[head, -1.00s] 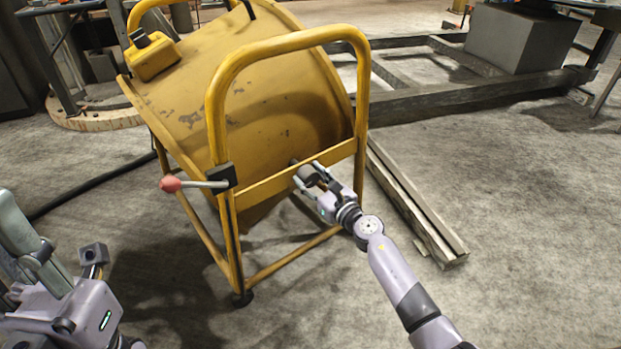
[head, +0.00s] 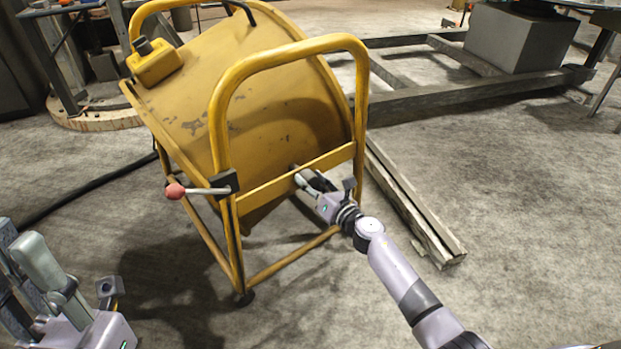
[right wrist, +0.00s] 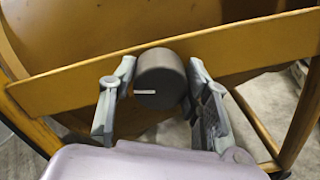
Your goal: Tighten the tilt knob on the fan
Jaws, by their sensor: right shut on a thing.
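The fan is a large yellow drum (head: 255,115) in a yellow tubular frame (head: 221,120). The tilt knob is a dark grey round cylinder (right wrist: 160,78) at the frame's flat crossbar (right wrist: 100,77), with a short pale line on its face. My right gripper (right wrist: 160,88) is shut on the knob, one finger on each side of it. In the head view my right gripper (head: 304,179) is at the crossbar, and its fingers hide most of the knob. My left gripper (head: 38,265) is at the lower left edge, away from the fan and partly cut off.
A lever with a red ball (head: 175,191) sticks out left from the frame. A yellow box (head: 155,62) sits on the drum. Timber lengths (head: 415,205) lie on the floor right of the fan. A black cable (head: 95,185) runs left. The concrete floor at front is clear.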

